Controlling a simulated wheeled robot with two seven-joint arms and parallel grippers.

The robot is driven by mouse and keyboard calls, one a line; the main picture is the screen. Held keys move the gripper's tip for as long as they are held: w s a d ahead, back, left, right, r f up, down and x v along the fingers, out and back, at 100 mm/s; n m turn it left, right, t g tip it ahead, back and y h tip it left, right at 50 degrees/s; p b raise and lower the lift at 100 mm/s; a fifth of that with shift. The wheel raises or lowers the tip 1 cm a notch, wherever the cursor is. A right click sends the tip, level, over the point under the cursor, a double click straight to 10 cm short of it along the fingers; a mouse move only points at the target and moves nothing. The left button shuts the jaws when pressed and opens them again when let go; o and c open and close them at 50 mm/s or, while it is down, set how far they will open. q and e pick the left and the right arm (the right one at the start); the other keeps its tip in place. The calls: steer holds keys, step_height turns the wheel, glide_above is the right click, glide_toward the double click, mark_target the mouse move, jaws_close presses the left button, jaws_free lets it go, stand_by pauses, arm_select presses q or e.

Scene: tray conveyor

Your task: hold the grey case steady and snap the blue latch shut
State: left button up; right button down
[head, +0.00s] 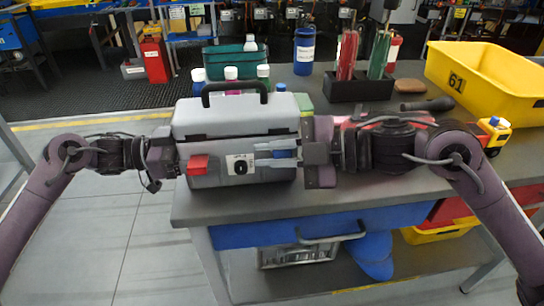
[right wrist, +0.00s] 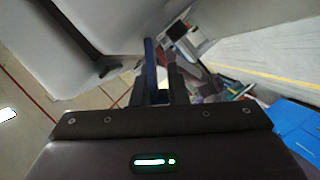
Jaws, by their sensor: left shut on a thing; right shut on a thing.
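The grey case (head: 236,120) stands upright on the workbench with its lid down and its black handle (head: 234,90) raised. A red latch (head: 198,165) is on the left of its front, and the blue latch (head: 286,154) is on the right. My left gripper (head: 176,158) is shut at the case's left side; its fingertips are hard to make out. My right gripper (head: 268,154) is shut on the blue latch, its fingers lying across the case front. In the right wrist view the blue latch (right wrist: 151,62) shows as a strip between the fingers. Whether it is fastened cannot be told.
Behind the case are a green bin (head: 232,62) and several bottles with coloured caps. A black holder (head: 358,87) with red and green tools and a yellow bin (head: 490,75) stand to the right. A toy truck (head: 494,131) sits near the right arm.

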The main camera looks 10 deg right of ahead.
steer(key=c, duration=1.4)
jaws_free()
steer(key=shift+c, duration=0.2)
steer(key=v, duration=1.2)
